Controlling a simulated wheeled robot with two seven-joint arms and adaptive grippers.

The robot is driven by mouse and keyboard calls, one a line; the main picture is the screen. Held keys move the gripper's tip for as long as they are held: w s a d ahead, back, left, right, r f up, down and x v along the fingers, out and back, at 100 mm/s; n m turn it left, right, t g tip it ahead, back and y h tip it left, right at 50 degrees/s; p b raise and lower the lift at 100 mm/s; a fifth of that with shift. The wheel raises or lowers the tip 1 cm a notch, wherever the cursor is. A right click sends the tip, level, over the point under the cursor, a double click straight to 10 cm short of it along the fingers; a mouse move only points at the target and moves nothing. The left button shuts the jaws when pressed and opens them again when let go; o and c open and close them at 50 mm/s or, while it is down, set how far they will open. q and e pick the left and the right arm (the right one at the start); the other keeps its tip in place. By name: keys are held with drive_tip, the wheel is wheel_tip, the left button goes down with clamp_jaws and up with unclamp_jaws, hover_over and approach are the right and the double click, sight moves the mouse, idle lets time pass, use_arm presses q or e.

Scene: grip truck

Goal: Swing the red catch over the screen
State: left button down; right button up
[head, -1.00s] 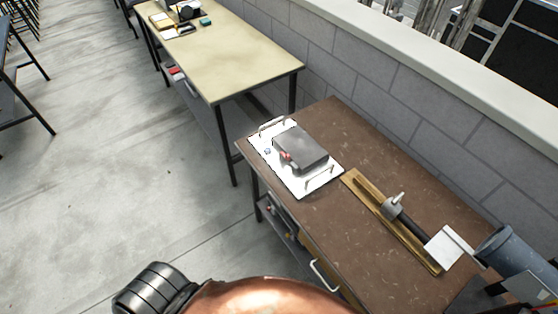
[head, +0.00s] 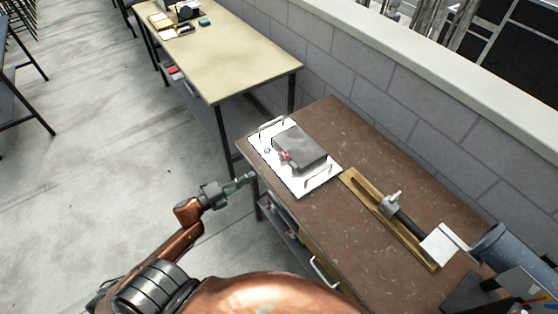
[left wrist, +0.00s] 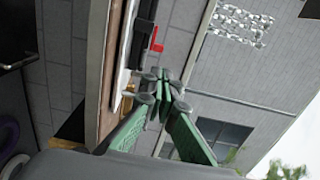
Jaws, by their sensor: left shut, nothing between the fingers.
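The red catch (head: 286,155) is a small part on the near left side of a dark grey box (head: 302,149). The box lies on a white board (head: 287,179) with metal handles, near the brown table's left corner. I cannot make out which face is the screen. My left gripper (head: 247,179) is shut and empty, just off the table's left edge, left of the board and apart from it. In the left wrist view the closed green fingertips (left wrist: 165,86) are in front, with the red catch (left wrist: 157,40) above them on the box's dark side (left wrist: 143,42).
The brown table (head: 375,165) stands against a grey block wall (head: 400,85). A wooden strip (head: 366,201) with a metal-and-black tool lies right of the board, beside a grey-blue cylinder (head: 500,247). A drawer handle (head: 323,272) sticks out in front. A yellow table (head: 235,60) stands behind.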

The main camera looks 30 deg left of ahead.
drive_tip(key=shift+s, duration=0.1)
use_arm(q)
approach(286, 157)
drive_tip(key=x, duration=0.6)
drive_tip(key=shift+w, duration=0.45)
use_arm(e)
drive_tip(key=shift+s, duration=0.1)
use_arm(q)
drive_tip(key=shift+d+y, duration=0.1)
drive_tip(key=shift+y, duration=0.2)
use_arm(e)
drive_tip(key=shift+r, duration=0.15)
